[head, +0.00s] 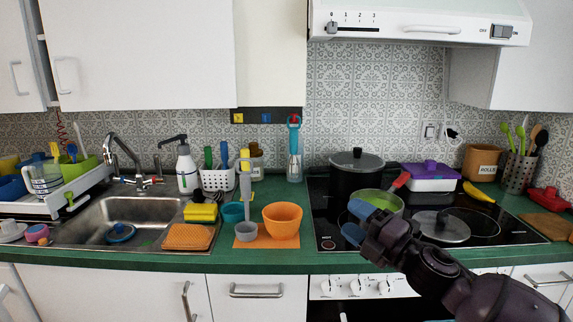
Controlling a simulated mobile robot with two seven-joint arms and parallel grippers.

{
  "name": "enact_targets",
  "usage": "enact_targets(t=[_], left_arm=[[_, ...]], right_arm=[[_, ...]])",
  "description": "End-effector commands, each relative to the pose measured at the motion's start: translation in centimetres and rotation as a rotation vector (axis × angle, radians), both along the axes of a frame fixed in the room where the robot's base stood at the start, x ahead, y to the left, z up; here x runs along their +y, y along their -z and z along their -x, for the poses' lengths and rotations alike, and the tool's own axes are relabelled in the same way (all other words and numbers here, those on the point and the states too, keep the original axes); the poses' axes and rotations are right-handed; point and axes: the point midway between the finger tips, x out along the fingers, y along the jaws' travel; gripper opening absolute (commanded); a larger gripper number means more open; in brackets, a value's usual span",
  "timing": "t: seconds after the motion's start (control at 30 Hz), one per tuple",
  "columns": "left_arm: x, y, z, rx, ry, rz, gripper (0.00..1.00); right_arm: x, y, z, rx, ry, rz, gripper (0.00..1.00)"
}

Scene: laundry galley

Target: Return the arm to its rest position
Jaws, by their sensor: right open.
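My right arm comes in from the lower right in the head view. Its gripper (355,221) has blue fingertips spread apart, pointing left, with nothing visible between them. It shows in front of the stove's (326,215) left part, just below the green pan (388,201), and overlaps that pan's lower edge in the picture. I cannot tell how far apart they are in depth. My left gripper is not in view.
An orange bowl (282,221) stands on the green counter left of the gripper. A dark pot (356,173) and a lidded pan (443,227) are on the stove. The sink (140,212) is at left. The range hood (420,22) hangs above. Counter between bowl and stove is clear.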

Motion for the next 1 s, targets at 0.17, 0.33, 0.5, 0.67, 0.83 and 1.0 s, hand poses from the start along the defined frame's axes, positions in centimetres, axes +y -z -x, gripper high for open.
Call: enact_targets(t=[0.17,0.33,0.5,0.67,0.83,1.0], left_arm=[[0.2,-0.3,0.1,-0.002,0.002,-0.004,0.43],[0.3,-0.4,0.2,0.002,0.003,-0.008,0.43],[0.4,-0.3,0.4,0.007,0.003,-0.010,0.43],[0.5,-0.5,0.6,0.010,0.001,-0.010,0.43],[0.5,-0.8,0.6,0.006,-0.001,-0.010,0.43],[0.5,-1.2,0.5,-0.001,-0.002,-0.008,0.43]], right_arm=[[-1.9,5.3,1.9,0.321,0.102,-0.329,0.60],[-4.0,10.8,4.6,0.583,0.206,-0.592,0.60],[-6.1,16.4,8.4,0.798,0.317,-0.813,0.60],[-8.0,21.2,12.8,0.947,0.421,-0.975,0.60],[-9.9,25.5,18.1,1.052,0.529,-1.123,0.60],[-11.9,29.6,24.3,1.122,0.667,-1.226,0.60]])
